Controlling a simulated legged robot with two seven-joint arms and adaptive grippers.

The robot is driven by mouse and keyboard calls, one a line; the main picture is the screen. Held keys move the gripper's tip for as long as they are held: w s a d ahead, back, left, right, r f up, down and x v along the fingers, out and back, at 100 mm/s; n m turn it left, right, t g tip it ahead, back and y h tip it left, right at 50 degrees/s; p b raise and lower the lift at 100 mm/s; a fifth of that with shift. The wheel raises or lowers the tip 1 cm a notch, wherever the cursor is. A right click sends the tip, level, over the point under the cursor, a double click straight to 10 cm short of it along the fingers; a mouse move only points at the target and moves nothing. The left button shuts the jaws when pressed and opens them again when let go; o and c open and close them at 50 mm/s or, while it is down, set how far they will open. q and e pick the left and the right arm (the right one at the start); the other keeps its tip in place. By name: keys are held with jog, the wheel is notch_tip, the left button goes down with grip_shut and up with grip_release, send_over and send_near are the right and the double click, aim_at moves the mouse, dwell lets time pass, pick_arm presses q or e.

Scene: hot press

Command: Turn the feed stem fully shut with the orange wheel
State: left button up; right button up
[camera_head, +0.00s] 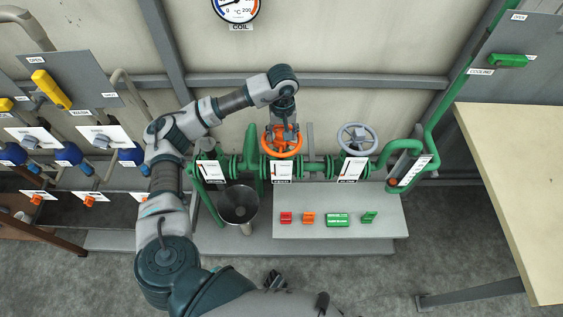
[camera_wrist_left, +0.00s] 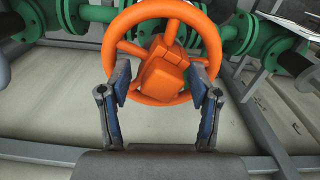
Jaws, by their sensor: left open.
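The orange wheel (camera_head: 281,152) sits on the green pipe run, above a white label. My left gripper (camera_head: 283,128) reaches it from above and behind in the head view. In the left wrist view the wheel (camera_wrist_left: 164,76) fills the upper middle, with spokes and a blocky orange hub. The left gripper (camera_wrist_left: 160,86) is open, its two blue-padded fingers apart on either side of the hub, over the near part of the rim. Whether the fingers touch the wheel cannot be told. The stem is hidden under the hub.
A grey wheel (camera_head: 357,138) stands to the right on the same green pipe. A metal bucket (camera_head: 238,204) is at the lower left. A grey bench (camera_head: 340,226) holds small red, orange and green pieces. A pale table (camera_head: 515,180) stands at the right.

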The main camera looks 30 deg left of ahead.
pick_arm(q)
jog(key=n+p, duration=0.1)
jog(key=n, duration=0.5)
jog(key=shift+r, duration=0.1)
jog(key=n+p, duration=0.1)
jog(key=n, duration=0.4)
